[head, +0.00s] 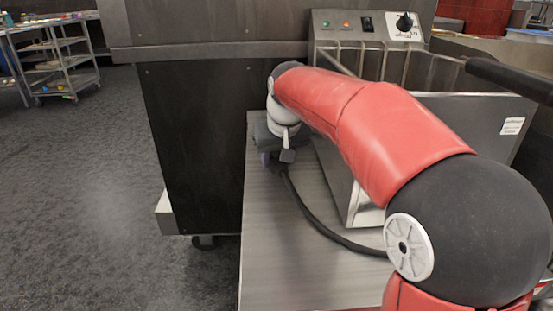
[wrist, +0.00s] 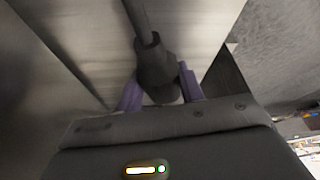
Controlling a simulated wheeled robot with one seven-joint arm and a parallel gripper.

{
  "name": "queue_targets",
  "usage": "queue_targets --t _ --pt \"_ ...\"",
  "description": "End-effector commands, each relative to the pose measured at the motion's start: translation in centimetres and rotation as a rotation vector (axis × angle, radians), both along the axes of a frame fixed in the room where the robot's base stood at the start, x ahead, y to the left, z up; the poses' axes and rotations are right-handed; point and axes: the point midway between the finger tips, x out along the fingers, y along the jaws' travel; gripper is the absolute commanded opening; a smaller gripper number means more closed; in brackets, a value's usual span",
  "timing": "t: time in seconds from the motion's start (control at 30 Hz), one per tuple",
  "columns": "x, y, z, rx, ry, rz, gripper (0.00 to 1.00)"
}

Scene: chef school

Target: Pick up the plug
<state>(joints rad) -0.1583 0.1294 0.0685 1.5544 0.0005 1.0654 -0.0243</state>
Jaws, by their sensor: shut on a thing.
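The black plug (wrist: 156,68) sits between the two purple fingers of my gripper (wrist: 160,90) in the wrist view, and the fingers are shut on it. Its dark cord runs from its far end toward the top of that view. In the head view my gripper (head: 267,158) is low over the left part of the metal counter, near the dark cabinet side. The cord (head: 318,222) curves from there to the right along the counter and passes behind my arm. The plug itself is mostly hidden by my wrist in the head view.
A metal fryer (head: 345,178) with a control panel (head: 368,25) stands right of my gripper on the steel counter (head: 275,270). A dark cabinet (head: 195,130) stands to the left. Open grey floor (head: 80,190) lies beyond, with a wheeled cart (head: 62,72) at the far left.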

Motion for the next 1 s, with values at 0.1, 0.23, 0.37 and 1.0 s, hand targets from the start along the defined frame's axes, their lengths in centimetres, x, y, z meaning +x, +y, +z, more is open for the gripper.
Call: queue_targets --t 0.1,0.23,0.37,1.0 --pt "0.0 0.0 0.6 0.0 -0.002 0.0 0.15" --pt "0.1 0.0 2.1 0.001 -0.004 0.0 0.15" --pt "0.1 0.0 4.8 0.001 -0.005 0.0 0.15" --pt "0.1 0.0 19.4 0.001 -0.001 0.001 0.15"
